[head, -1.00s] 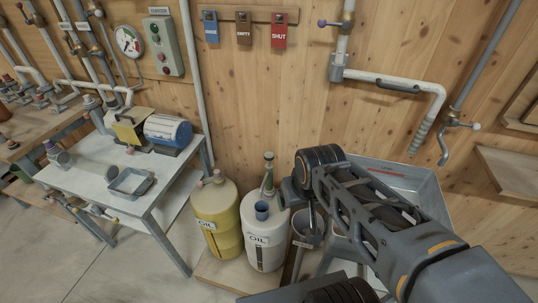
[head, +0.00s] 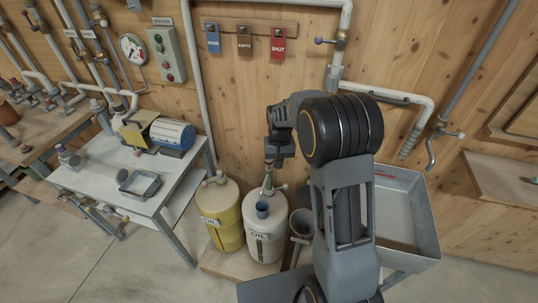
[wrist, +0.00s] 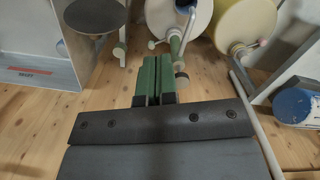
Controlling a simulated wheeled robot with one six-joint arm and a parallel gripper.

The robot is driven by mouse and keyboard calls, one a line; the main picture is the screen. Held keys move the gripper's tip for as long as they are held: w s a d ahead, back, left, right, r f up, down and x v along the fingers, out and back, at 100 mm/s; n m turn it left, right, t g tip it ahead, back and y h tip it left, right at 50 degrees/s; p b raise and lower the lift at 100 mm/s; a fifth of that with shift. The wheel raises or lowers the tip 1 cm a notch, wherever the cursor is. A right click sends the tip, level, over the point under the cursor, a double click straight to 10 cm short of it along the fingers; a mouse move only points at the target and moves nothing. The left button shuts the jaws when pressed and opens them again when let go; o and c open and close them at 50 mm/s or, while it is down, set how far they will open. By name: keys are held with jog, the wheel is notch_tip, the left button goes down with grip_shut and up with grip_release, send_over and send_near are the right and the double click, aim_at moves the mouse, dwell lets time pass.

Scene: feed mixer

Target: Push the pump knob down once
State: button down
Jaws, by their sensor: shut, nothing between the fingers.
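The pump stands on the white oil drum (head: 264,228). Its green body (head: 267,185) shows in the head view just under my gripper (head: 271,163), which hides its top. In the wrist view the pump's green body (wrist: 176,46) rises from the drum toward the camera. Its pale round knob (wrist: 181,79) is just right of my gripper's fingers (wrist: 154,62). The green fingers are pressed together and hold nothing. The knob and fingers look close; I cannot tell whether they touch.
A blue cup (head: 262,210) hangs at the front of the white drum. A yellow oil drum (head: 222,215) stands to its left and a grey funnel (head: 301,224) to its right. A metal trough (head: 408,215) is farther right. The wooden wall is close behind.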

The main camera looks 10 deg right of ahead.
aim_at(269, 164)
jog(key=w+f+m, duration=0.1)
jog(key=w, duration=0.3)
jog(key=w+m+p, duration=0.1)
jog(key=w, duration=0.4)
jog(key=w+f+m+p, duration=0.1)
jog(key=w, duration=0.4)
jog(key=shift+d+f+m, duration=0.15)
jog(key=shift+f+m, duration=0.15)
jog(key=shift+r+m, duration=0.3)
jog(key=shift+m, duration=0.1)
jog(key=shift+s, duration=0.1)
jog(key=shift+f, duration=0.1)
jog(key=shift+s+a+f+b, duration=0.15)
jog(key=shift+f+b, duration=0.7)
jog(key=shift+f, duration=0.85)
jog(key=shift+s+a+f+b, duration=0.1)
jog(key=shift+f+b, duration=0.7)
jog(key=shift+f, duration=0.9)
jog(key=shift+f, duration=0.15)
